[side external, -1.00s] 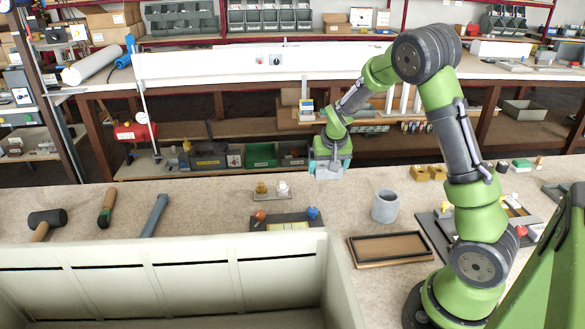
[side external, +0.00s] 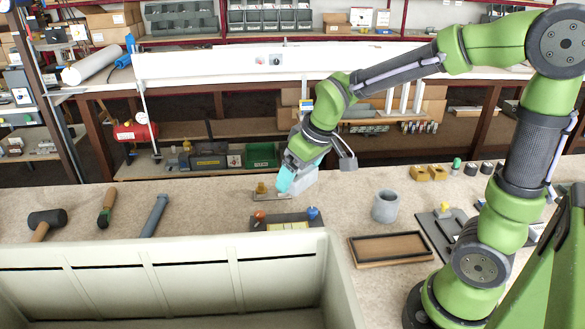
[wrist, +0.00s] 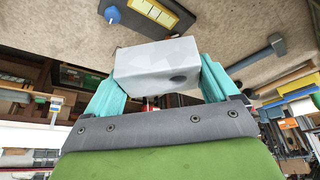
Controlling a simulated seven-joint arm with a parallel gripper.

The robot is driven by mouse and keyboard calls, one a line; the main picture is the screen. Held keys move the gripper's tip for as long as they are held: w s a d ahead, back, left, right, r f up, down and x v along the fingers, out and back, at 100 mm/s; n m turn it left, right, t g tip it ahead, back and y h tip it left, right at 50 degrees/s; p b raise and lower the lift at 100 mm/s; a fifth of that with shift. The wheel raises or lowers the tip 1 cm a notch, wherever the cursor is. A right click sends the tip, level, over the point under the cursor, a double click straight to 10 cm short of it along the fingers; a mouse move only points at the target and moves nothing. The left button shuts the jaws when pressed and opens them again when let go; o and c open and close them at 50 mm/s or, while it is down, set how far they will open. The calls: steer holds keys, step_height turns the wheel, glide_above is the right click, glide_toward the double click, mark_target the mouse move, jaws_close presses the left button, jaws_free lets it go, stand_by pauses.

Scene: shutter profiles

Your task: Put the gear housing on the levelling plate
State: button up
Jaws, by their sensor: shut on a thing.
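The gear housing, a pale grey block (wrist: 157,62) with a dark round hole, sits between the teal fingers of my gripper (wrist: 160,72) in the wrist view. In the side view my gripper (side external: 290,178) is tilted and holds the grey housing (side external: 303,181) low over the bench. A dark flat plate (side external: 262,224) with an orange knob, a blue knob and a yellow panel looks like the levelling plate. It lies just in front of the gripper, and its blue-knob end (wrist: 138,8) shows at the top of the wrist view. The housing appears apart from this plate.
A small grey plate (side external: 262,196) with a brass knob lies behind, partly hidden by my gripper. A grey cup (side external: 385,206) and a wooden tray (side external: 392,247) stand to the right. A pale bin (side external: 180,280) fills the front. A mallet (side external: 46,220) and other tools lie left.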

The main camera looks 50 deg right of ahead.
steer(key=a, duration=0.2)
steer(key=a+n, duration=0.1)
steer(key=a, duration=0.1)
steer(key=shift+s, duration=0.4)
steer(key=s+d+f+m+h, duration=0.1)
steer(key=s+d+f+m, duration=0.15)
steer(key=s+f, duration=0.45)
steer(key=m+g+h, duration=0.1)
steer(key=m+h, duration=0.1)
steer(key=m, duration=0.6)
glide_above(285, 215)
steer(key=s, duration=0.2)
steer(key=shift+n, duration=0.25)
steer(key=f, duration=0.3)
steer(key=a+f, duration=0.1)
steer(key=f, duration=0.1)
steer(key=shift+w+f, duration=0.1)
steer(key=shift+w, duration=0.15)
steer(key=shift+w+f, duration=0.15)
steer(key=shift+f, duration=0.75)
steer(key=shift+w+f, duration=0.1)
steer(key=shift+f, duration=0.8)
steer(key=shift+f, duration=0.1)
